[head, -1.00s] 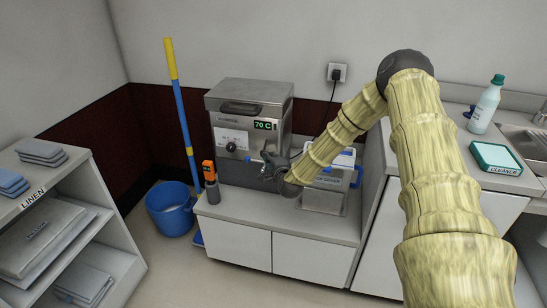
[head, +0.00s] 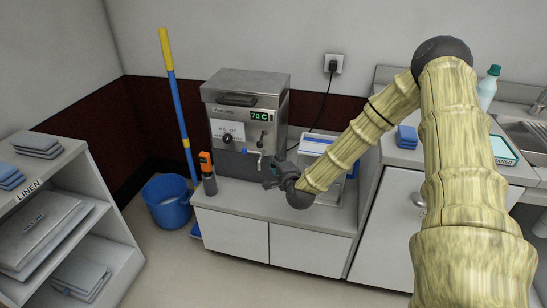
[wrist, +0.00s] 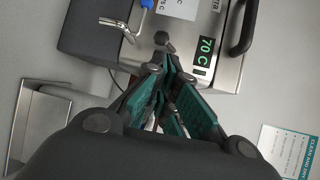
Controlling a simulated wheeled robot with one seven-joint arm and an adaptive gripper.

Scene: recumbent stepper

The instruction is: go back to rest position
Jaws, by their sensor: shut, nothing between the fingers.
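My gripper (head: 272,179) is low in front of the steel heating unit (head: 232,125), beside its small tap with a blue lever (head: 258,154). In the wrist view my gripper (wrist: 166,62) is shut and empty, its fingertips near a dark round knob (wrist: 163,40) on the unit's face. I cannot tell whether the fingertips touch it. The unit's display (wrist: 204,52) reads 70 C. My arm reaches in from the right of the head view, bent at a high elbow.
A thermometer-like orange and grey device (head: 207,172) stands at the counter's left edge. A blue bucket (head: 168,205) and a linen shelf (head: 75,165) are at left. A sink counter with a green bottle (head: 487,88) is at right.

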